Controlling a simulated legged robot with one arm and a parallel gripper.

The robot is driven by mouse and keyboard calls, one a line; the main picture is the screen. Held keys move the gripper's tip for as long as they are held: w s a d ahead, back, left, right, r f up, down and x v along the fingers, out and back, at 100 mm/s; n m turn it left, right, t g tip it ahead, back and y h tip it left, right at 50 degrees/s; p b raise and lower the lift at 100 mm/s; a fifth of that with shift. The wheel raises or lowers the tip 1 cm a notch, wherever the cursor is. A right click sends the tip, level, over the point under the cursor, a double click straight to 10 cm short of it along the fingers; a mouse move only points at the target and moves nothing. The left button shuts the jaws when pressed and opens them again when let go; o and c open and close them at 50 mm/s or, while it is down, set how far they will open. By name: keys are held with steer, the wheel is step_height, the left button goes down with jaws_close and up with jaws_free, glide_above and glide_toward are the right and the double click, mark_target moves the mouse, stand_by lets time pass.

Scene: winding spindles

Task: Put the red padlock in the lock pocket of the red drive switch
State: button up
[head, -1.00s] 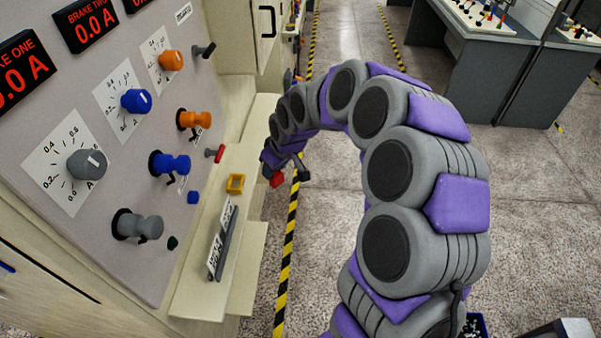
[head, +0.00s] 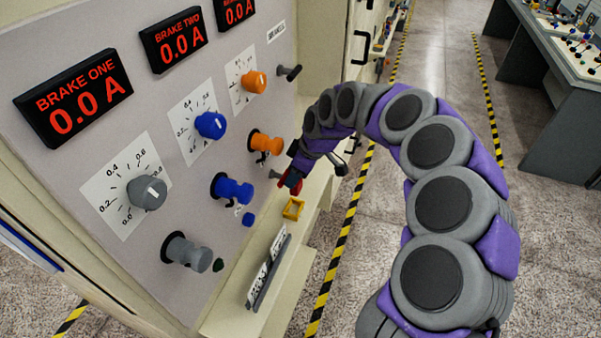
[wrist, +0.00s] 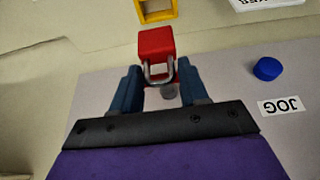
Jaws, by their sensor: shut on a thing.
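In the wrist view my gripper (wrist: 158,72) is shut on the red padlock (wrist: 155,42). Its blue-grey fingers flank the grey shackle, and the red body sticks out beyond the fingertips. In the head view my gripper (head: 294,178) is close to the panel, above the shelf, with the padlock's red just showing at its tip. The red drive switch's grey stem (head: 275,174) shows just left of my gripper; its red end blends with the padlock there. A grey round part shows between my fingers in the wrist view. I cannot make out the lock pocket.
A yellow square frame (head: 293,208) sits on the shelf below my gripper. A blue button (head: 248,219), a blue knob (head: 232,189) and an orange knob (head: 266,143) project from the panel nearby. A labelled strip (head: 268,270) stands on the shelf. Floor to the right is open.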

steer(key=shift+s+a+f, duration=0.1)
steer(key=shift+a+f, duration=0.05)
steer(key=shift+a, duration=0.1)
steer(key=shift+s+f, duration=0.15)
steer(key=shift+f, duration=0.15)
steer(key=b+x, duration=0.1)
steer(key=x, duration=0.2)
steer(key=shift+s+d+b, duration=0.1)
steer(key=shift+d+b, duration=0.05)
steer(key=shift+b, duration=0.2)
step_height(320, 180, down, 2)
steer(key=shift+f+b, duration=0.2)
steer(key=shift+b, duration=0.2)
steer(key=shift+d, duration=0.4)
steer(key=shift+a, duration=0.15)
steer(key=shift+a, duration=0.25)
